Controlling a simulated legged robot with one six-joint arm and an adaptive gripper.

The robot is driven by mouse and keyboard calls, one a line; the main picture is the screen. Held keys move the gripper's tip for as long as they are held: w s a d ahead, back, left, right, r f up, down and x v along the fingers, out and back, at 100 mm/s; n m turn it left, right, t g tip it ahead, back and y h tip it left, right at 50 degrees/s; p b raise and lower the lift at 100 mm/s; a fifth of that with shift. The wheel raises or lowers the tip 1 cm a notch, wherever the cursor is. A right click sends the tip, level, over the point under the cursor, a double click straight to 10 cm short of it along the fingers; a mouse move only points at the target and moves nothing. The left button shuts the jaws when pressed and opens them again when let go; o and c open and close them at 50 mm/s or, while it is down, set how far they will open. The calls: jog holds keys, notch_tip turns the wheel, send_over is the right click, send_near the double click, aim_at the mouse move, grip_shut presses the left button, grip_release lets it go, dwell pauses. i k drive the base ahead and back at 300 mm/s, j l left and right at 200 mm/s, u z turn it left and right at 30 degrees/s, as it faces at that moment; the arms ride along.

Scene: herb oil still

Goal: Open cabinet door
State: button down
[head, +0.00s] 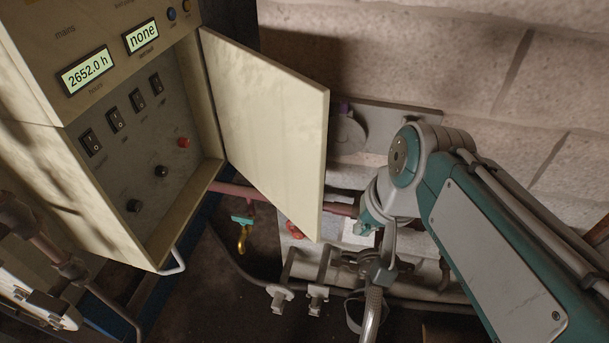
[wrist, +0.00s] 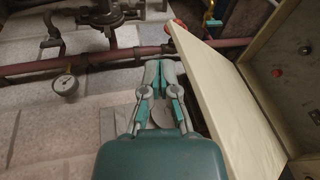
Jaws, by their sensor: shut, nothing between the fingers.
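The cream cabinet door (head: 268,125) stands wide open in the head view, swung out to the right of the cabinet (head: 192,213). The cabinet interior shows, with its switches and knobs. My gripper (head: 362,225) is to the right of the door's free edge and apart from it in that picture. In the wrist view my gripper (wrist: 160,66) is shut and empty, with its fingertips together. The door (wrist: 228,105) is close on its right there, with a narrow gap seen between them. The inside of the cabinet (wrist: 290,62) shows beyond the door.
A red-brown pipe (wrist: 85,60) with a gauge (wrist: 65,84) runs along the block wall in the wrist view. Grey pipework (head: 318,290) lies below my gripper.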

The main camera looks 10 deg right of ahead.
aim_at(273, 119)
jog(key=j+z, duration=0.2)
jog(key=z, duration=0.2)
jog(key=k+j+z, duration=0.15)
jog(key=z, duration=0.25)
jog(key=k+j+z, duration=0.1)
jog(key=z, duration=0.3)
